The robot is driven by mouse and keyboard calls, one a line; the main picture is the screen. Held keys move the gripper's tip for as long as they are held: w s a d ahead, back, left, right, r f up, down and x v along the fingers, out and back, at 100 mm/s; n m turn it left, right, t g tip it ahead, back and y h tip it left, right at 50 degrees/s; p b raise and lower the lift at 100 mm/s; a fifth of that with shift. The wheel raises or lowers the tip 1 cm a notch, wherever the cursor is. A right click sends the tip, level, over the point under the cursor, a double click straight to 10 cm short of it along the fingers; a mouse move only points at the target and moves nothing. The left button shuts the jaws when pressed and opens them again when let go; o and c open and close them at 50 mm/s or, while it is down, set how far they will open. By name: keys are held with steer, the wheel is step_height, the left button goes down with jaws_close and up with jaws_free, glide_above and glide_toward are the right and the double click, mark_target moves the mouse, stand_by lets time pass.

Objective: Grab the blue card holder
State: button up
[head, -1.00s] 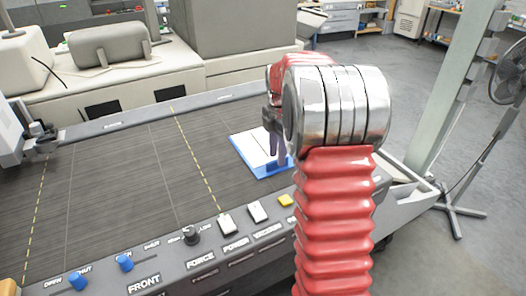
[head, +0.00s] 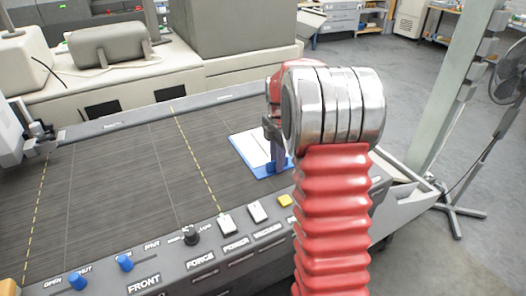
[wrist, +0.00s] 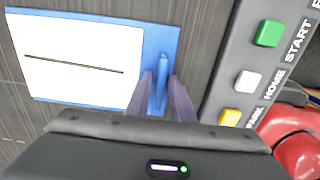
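The blue card holder (head: 268,171) lies flat on the dark table near its front right edge. It is a blue plate bearing a white card with a black line (wrist: 75,64). In the wrist view a narrow blue upright grip (wrist: 161,82) rises from the holder's right part. My gripper (wrist: 161,88) has one grey finger on each side of this grip, with a small gap showing. It is open around the grip. In the head view my gripper (head: 275,150) is over the holder, partly hidden by my wrist.
A control strip with green (wrist: 268,33), white (wrist: 249,81) and yellow (wrist: 230,117) buttons runs close to the holder. Blue knobs (head: 124,263) sit farther left along it. The table surface (head: 120,185) to the left is clear.

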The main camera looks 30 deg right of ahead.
jaws_close()
steer(key=shift+r, duration=0.1)
stand_by(0.3)
step_height(320, 180, up, 10)
steer(key=shift+f, duration=0.1)
stand_by(0.5)
stand_by(0.3)
